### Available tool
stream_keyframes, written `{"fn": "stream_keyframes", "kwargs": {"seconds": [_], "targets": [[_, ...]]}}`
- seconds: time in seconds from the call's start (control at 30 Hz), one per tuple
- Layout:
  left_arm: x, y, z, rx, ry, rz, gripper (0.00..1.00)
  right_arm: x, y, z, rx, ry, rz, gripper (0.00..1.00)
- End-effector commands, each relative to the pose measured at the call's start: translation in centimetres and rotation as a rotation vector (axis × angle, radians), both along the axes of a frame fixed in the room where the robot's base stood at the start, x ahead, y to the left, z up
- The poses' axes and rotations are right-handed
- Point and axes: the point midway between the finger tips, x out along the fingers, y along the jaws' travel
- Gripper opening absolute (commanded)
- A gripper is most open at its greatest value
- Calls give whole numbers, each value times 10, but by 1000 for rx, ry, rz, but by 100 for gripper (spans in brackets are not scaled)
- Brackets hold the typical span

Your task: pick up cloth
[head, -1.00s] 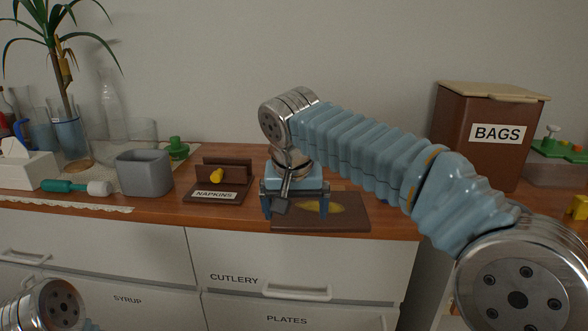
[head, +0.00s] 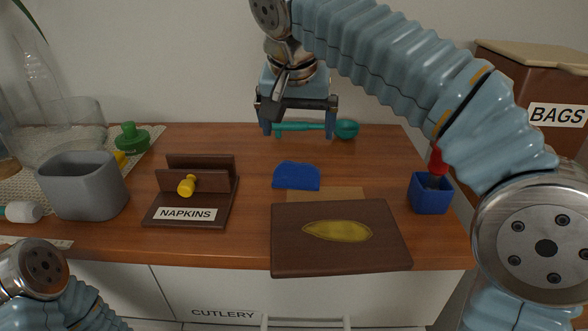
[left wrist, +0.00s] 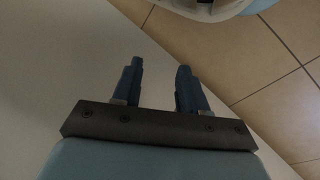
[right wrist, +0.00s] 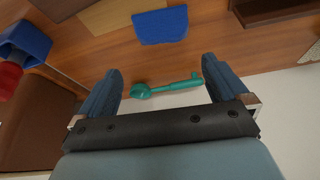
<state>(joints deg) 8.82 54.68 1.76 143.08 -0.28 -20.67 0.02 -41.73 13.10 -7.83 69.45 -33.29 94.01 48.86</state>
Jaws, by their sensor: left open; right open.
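My right gripper (head: 299,133) is open and empty, above the back of the counter and behind the cloth in the head view. In the right wrist view my right gripper (right wrist: 161,68) has its fingers apart, with a teal spoon (right wrist: 168,87) showing between them. My left gripper (left wrist: 160,66) is open and empty beside a pale surface, over the tiled floor.
The brown board (head: 340,257) overlaps a light wooden piece (head: 325,194) at the counter front. A napkin holder (head: 187,213) and grey bin (head: 80,187) stand left. A blue box (head: 430,193) with a red-handled item stands right. Counter between holder and cloth is clear.

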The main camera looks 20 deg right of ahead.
Motion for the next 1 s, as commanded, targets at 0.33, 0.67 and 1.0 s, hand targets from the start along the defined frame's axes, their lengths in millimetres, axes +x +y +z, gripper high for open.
{"fn": "stream_keyframes", "kwargs": {"seconds": [0.33, 0.67, 1.0], "targets": [[0, 1, -12, 2, -1, 3, 43, 20, -8, -53, -1, 0, 0, 100], [0, 1, -16, 2, 0, 4, 43, 35, -8, -96, -2, 3, -1, 100], [0, 1, -16, 2, 0, 4, 43, 38, -9, -103, 0, 0, 0, 97]]}}
